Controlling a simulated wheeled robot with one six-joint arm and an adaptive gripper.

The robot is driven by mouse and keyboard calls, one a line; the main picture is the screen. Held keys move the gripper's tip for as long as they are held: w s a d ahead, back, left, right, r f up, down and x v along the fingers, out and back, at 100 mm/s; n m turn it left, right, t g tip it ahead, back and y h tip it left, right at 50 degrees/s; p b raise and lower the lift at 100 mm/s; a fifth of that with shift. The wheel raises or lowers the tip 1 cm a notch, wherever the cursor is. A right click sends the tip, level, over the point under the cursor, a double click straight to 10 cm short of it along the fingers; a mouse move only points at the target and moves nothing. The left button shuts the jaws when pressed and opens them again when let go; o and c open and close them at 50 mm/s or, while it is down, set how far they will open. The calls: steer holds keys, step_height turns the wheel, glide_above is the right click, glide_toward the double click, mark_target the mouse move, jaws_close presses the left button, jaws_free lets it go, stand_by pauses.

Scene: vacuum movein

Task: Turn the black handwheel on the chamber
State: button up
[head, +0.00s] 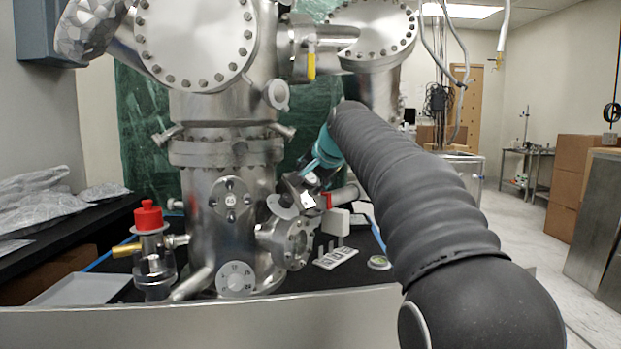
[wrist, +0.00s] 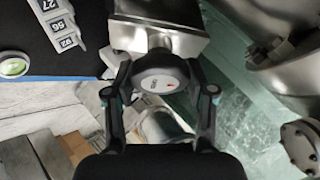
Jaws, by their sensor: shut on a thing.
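The black handwheel (wrist: 163,84) shows in the wrist view as a dark round knob with a grey face and a small red mark, in front of a metal valve body (wrist: 160,42). My gripper (wrist: 158,75) has one finger on each side of it and is shut on its rim. In the head view my gripper (head: 304,186) is beside the steel chamber (head: 225,235), at the end of my dark, sleeved arm. The handwheel is hard to make out there, largely hidden by the gripper and arm.
A flanged port (head: 290,243) and a red-handled part (head: 327,201) are close by. A white numbered rack (head: 335,258) and a round green-topped item (head: 379,262) lie on the black bench top. A red-capped valve (head: 148,217) stands left of the chamber. Cardboard boxes (head: 572,190) stand far right.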

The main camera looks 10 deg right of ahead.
steer(key=shift+m, duration=0.5)
steer(key=o, duration=1.2)
steer(key=shift+c, duration=0.2)
steer(key=v, duration=1.2)
steer(key=shift+r, duration=0.15)
